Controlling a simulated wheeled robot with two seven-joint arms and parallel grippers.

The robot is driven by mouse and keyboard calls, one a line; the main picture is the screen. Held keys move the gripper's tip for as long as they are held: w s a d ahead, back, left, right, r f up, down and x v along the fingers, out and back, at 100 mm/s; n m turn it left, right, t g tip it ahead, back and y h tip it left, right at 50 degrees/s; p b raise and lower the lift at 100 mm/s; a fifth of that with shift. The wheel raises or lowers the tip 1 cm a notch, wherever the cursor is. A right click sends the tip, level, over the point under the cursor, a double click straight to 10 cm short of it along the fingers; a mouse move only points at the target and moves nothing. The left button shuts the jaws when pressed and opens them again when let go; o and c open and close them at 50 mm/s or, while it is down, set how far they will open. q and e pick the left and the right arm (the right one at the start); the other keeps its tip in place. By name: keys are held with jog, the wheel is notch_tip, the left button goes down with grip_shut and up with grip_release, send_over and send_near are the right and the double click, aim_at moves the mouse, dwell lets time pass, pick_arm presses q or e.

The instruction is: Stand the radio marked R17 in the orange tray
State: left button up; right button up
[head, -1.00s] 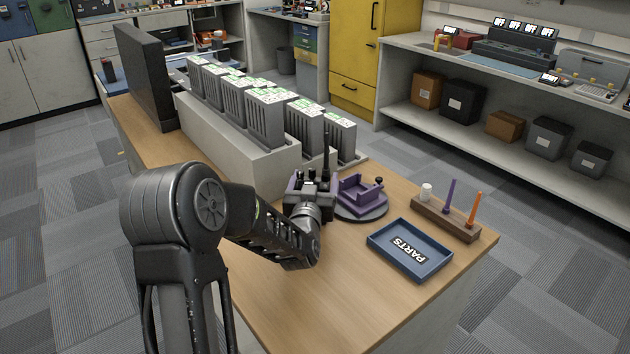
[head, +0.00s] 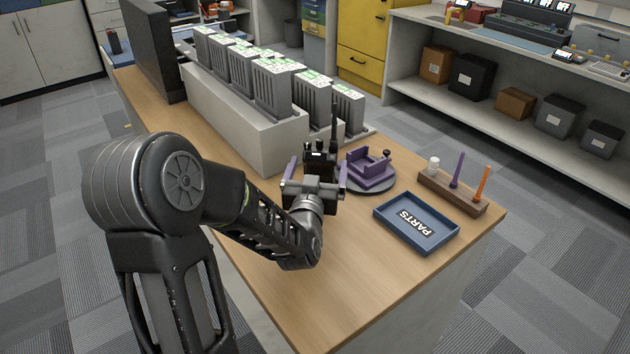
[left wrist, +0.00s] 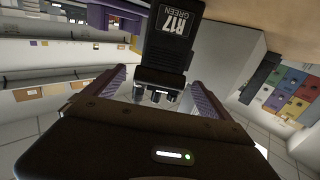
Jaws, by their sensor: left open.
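The radio marked R17 (left wrist: 172,38) is black, with "R17 GREEN" on its label. It appears upside down in the left wrist view, knobs toward the fingers; its far end is cut off by the frame. In the head view the radio (head: 321,156) appears upright, antenna up, beside the purple cradle. My left gripper (head: 316,172) is open, its purple fingers spread to either side on the near side of the radio. In the left wrist view the open fingers (left wrist: 163,90) stand apart with the radio's knob end between or just beyond them. No orange tray shows. My right gripper is out of view.
A purple cradle (head: 366,166) on a round dark base (head: 385,186) stands right of the radio. A blue PARTS tray (head: 380,212) and a wooden pen holder (head: 448,193) lie farther right. A grey block (head: 230,120) with several grey units is behind. The front wood is bare.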

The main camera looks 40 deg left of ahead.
aim_at(319, 164)
pick_arm(q)
jog(key=b+v, duration=0.2)
jog(key=v, duration=0.1)
jog(key=shift+s+d+f, duration=0.15)
jog(key=shift+s, duration=0.25)
jog(key=shift+s+d+b, duration=0.2)
jog(key=shift+s+b, duration=0.2)
jog(key=shift+r, duration=0.2)
